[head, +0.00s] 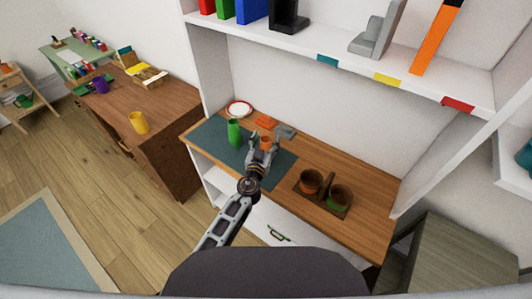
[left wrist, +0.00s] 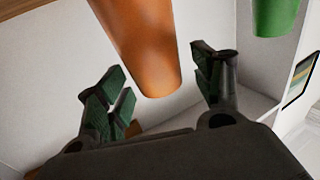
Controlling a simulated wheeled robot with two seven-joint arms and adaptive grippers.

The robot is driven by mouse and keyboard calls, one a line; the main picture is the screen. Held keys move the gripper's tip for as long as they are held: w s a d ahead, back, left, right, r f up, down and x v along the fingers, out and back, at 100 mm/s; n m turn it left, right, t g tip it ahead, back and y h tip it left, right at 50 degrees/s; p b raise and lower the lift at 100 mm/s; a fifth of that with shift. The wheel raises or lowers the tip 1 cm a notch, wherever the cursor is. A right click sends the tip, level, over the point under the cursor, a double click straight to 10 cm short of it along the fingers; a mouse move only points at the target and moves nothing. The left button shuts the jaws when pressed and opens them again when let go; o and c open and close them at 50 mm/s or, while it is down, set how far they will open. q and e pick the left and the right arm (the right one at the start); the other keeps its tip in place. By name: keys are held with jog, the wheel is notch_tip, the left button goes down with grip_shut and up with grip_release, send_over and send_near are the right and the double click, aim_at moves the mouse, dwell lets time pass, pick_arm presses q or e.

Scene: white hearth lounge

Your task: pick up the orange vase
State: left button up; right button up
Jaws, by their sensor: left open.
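The orange vase (head: 266,143) stands on the teal mat (head: 208,137) on the wooden counter, partly hidden by my left gripper. My left gripper (head: 263,148) is open at the vase, one finger to each side of it in the picture. In the left wrist view the orange vase (left wrist: 142,45) shows large, between the two spread fingers (left wrist: 160,80). I see no clear contact between fingers and vase. My right gripper is not in view.
A green vase (head: 234,133) stands close by on the left and also shows in the left wrist view (left wrist: 275,14). A brown tray (head: 323,207) with two pots is to the right. A plate (head: 239,109) and a grey object (head: 285,131) lie behind. A shelf (head: 340,68) hangs above.

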pick_arm(q)
jog(key=shift+w, duration=0.35)
grip_shut()
dwell(0.6)
